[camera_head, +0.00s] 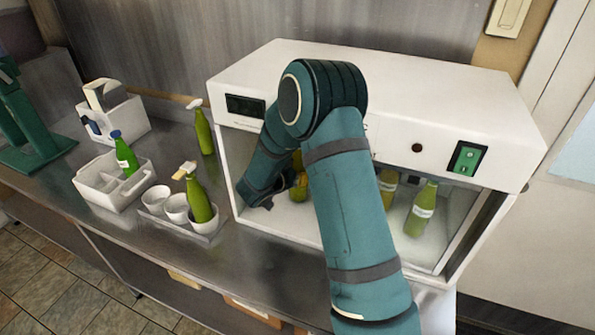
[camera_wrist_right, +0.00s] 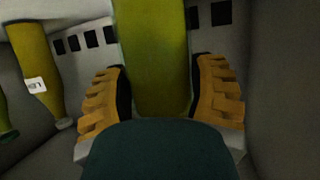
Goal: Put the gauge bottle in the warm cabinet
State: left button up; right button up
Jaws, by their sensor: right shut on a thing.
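My right arm reaches from the bottom of the head view into the white warm cabinet (camera_head: 390,80), whose front is open. In the right wrist view my right gripper (camera_wrist_right: 160,75) is shut on a yellow-green bottle (camera_wrist_right: 155,45), one yellow finger pad on each side. The bottle is inside the cabinet; its top and any label or gauge are out of view, so I cannot tell from its marks which bottle it is. In the head view the gripper (camera_head: 298,186) is mostly hidden behind my forearm. My left gripper is not in view.
Inside the cabinet, a labelled green bottle (camera_head: 421,208) and a yellow bottle (camera_head: 387,187) stand to the right. On the bench are a green bottle (camera_head: 204,131), a white carrier (camera_head: 106,180) and a tray of cups (camera_head: 208,238) with a bottle (camera_head: 198,200). A green device (camera_head: 35,152) stands far left.

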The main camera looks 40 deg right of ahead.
jog(key=o, duration=1.3)
jog(key=shift+f, duration=0.15)
jog(key=p+v, duration=0.1)
jog(key=v, duration=1.1)
jog(key=shift+a, duration=0.1)
